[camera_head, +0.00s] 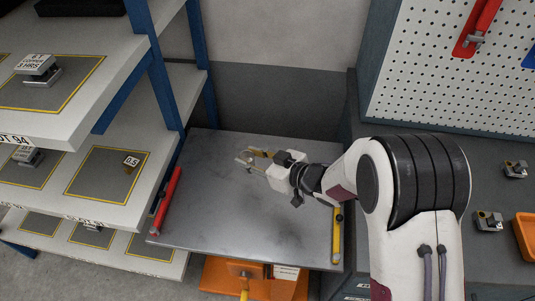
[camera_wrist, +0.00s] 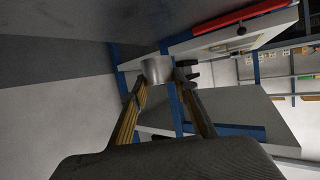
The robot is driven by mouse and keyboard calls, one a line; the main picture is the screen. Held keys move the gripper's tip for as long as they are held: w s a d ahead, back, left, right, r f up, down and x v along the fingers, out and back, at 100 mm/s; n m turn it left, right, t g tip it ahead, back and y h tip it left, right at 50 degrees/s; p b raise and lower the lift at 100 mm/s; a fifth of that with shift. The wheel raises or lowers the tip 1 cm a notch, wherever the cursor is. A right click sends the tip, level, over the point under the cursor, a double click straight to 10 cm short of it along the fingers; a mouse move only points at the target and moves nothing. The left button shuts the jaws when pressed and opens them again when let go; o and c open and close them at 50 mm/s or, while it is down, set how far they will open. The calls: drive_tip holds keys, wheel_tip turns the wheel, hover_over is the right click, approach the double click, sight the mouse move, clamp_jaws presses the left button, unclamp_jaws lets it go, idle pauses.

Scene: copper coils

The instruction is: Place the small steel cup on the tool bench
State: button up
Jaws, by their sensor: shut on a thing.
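The small steel cup (camera_wrist: 156,71) is between the fingertips of my gripper (camera_wrist: 160,82) in the wrist view; its grey side shows. In the head view my gripper (camera_head: 250,158) is over the back middle of a grey metal tabletop (camera_head: 215,215), shut on the cup. The cup is very small there, and I cannot tell its height above the surface. A dark grey bench (camera_head: 450,225) with a pegboard behind it stands to the right of the tabletop. I cannot tell from the pictures which surface is named the tool bench.
A red bar-shaped tool (camera_head: 166,200) lies along the tabletop's left edge and a yellow one (camera_head: 337,235) along its right edge. White shelves (camera_head: 95,155) with blue posts stand at the left. The tabletop's front middle is clear.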

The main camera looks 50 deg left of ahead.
drive_tip(key=shift+w+d, duration=0.15)
drive_tip(key=shift+w, duration=0.35)
drive_tip(key=w+d+r+m+t, duration=0.25)
drive_tip(key=w+d, duration=0.25)
drive_tip(key=w, duration=0.4)
drive_tip(key=w+d+r+m+t, duration=0.25)
drive_tip(key=w+d, duration=0.35)
drive_tip(key=w, duration=0.4)
drive_tip(key=w+d+r+m+t, duration=0.25)
drive_tip(key=w+d, duration=0.25)
drive_tip(key=w, duration=0.4)
drive_tip(key=w+d+r+m+t+h, duration=0.1)
drive_tip(key=w+d+m+t+h, duration=0.1)
drive_tip(key=w+d, duration=0.3)
drive_tip(key=w+d+r+m+t+h, duration=0.1)
drive_tip(key=w+d+m+t+h, duration=0.2)
drive_tip(key=d, duration=1)
drive_tip(key=w+d+m+t+h, duration=0.3)
drive_tip(key=w+d, duration=0.4)
drive_tip(key=d, duration=0.3)
drive_tip(key=shift+w+r+m, duration=0.15)
drive_tip(key=shift+r+m, duration=0.2)
drive_tip(key=shift+r, duration=0.05)
